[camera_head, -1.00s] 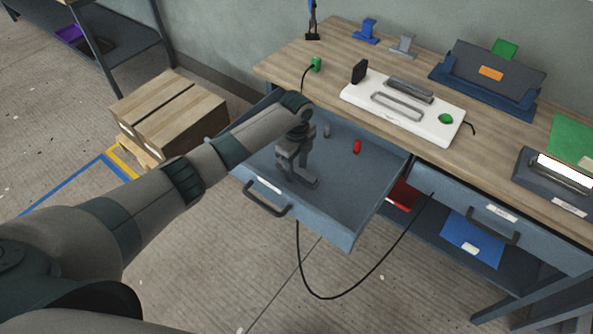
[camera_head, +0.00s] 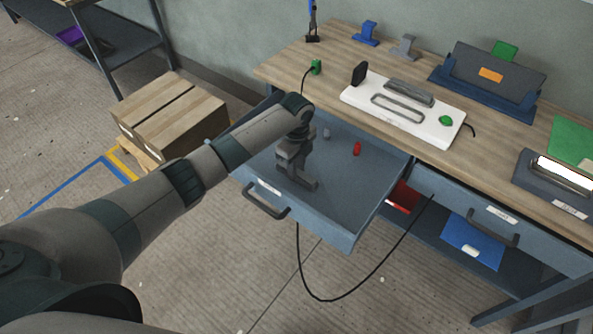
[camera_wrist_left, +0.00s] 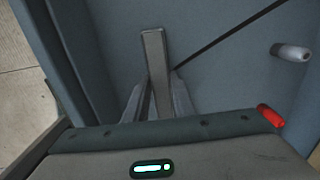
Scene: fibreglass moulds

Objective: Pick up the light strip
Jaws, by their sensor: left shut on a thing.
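The light strip (camera_wrist_left: 154,55) shows in the left wrist view as a narrow grey bar between the fingers of my left gripper (camera_wrist_left: 158,95). Its far end sticks out past the fingertips, and its near part is hidden by the gripper. In the head view my left gripper (camera_head: 298,180) is low inside the open blue-grey drawer (camera_head: 335,222), shut on the strip. There the strip is hard to tell from the fingers, and I cannot tell whether it touches the drawer floor. My right gripper is not in view.
A red cylinder (camera_head: 357,149) and a grey cylinder (camera_head: 327,133) stand in the drawer. A black cable (camera_head: 345,298) loops below its front. A white plate (camera_head: 378,118) lies on the workbench (camera_head: 330,65).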

